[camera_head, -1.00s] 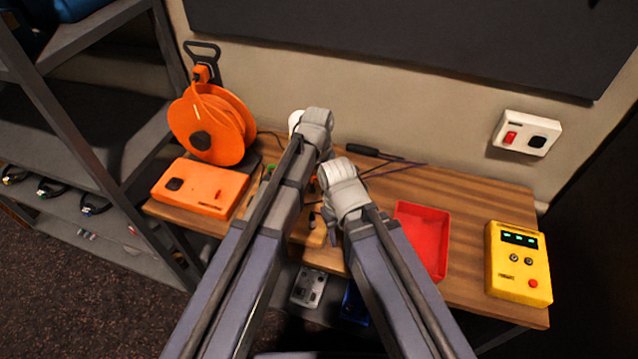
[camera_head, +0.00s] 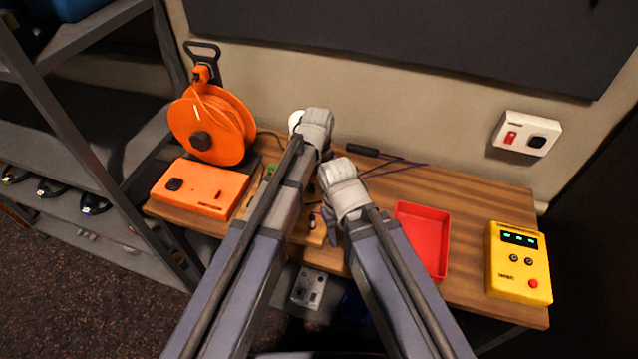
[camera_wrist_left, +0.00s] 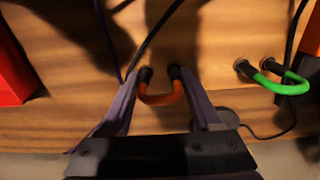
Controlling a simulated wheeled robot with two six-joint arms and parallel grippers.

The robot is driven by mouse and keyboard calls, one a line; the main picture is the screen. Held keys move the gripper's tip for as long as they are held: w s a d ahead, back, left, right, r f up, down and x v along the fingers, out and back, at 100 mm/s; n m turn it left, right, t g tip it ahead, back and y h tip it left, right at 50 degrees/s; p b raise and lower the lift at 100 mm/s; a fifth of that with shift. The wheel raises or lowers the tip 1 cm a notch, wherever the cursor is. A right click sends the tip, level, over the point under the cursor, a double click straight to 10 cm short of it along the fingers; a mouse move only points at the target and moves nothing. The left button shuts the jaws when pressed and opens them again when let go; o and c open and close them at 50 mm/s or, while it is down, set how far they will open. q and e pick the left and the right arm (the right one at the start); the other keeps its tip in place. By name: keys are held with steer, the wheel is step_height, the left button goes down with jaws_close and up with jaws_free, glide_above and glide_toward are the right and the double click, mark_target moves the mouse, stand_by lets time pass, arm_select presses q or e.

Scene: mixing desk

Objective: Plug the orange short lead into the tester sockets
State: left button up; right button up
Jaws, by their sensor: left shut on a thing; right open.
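The orange short lead (camera_wrist_left: 160,98) is a small orange U with a black plug at each end. In the left wrist view it lies between the fingers of my left gripper (camera_wrist_left: 162,78), which is shut on it. In the head view my left wrist and arm hide that gripper and the lead. The yellow tester (camera_head: 518,285) stands at the right end of the desk, with lit green displays, two round sockets (camera_head: 521,260) and a red button. My right gripper (camera_head: 329,220) is open near the middle of the desk, left of the red tray, and partly hidden by its own wrist.
A red tray (camera_head: 448,240) lies between my right arm and the tester. A green lead (camera_wrist_left: 270,82) with black plugs lies right of my left gripper. An orange box (camera_head: 215,195) and orange cable reel (camera_head: 235,120) stand at left. Dark cables (camera_head: 400,160) cross the desk's back.

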mark_target(318, 176)
arm_select(q)
jaws_close()
steer(key=shift+r, duration=0.2)
arm_select(e)
steer(key=shift+r, duration=0.2)
arm_select(q)
steer(key=shift+r+p, duration=2.85)
steer(key=shift+p, duration=0.2)
arm_select(e)
steer(key=shift+r, duration=2.8)
